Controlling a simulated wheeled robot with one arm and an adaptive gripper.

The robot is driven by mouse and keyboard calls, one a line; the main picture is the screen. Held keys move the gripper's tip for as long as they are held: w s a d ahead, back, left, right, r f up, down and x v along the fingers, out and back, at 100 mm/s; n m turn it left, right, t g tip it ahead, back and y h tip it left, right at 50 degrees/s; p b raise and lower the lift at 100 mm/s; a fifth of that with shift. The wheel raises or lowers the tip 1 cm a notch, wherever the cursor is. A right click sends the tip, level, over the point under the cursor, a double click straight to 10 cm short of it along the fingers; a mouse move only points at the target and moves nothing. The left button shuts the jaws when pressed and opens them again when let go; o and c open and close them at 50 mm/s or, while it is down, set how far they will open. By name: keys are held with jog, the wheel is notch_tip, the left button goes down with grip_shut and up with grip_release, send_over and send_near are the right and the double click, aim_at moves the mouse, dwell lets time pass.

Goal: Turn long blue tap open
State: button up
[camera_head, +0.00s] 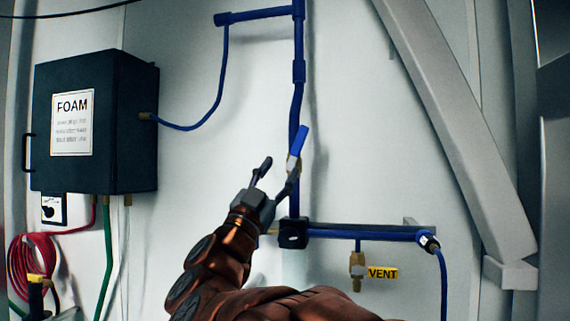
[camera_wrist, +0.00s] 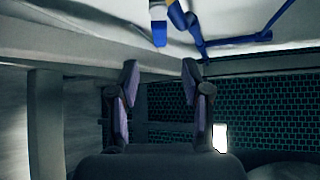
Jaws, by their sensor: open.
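The long blue tap handle (camera_head: 300,141) slants up and slightly right from a brass fitting, in front of the vertical blue pipe. In the wrist view, a blue bar that looks like the handle (camera_wrist: 159,34) hangs at the top, just beyond the fingertips and between them sideways. My gripper (camera_head: 279,170) is open, its fingers pointing up at the lower end of the handle. The right finger overlaps the brass fitting in the head view; I cannot tell whether it touches. In the wrist view the space between the fingers (camera_wrist: 160,72) looks empty.
A dark FOAM box (camera_head: 130,130) hangs on the wall at left, above a coiled red hose (camera_head: 30,268). A horizontal blue pipe (camera_head: 365,233) with a brass vent valve (camera_head: 357,268) runs low at right. A grey diagonal beam (camera_head: 450,120) crosses the right side.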

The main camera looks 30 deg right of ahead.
jog(key=shift+s+a+f, duration=0.15)
jog(key=shift+f, duration=0.05)
jog(key=shift+c, duration=0.3)
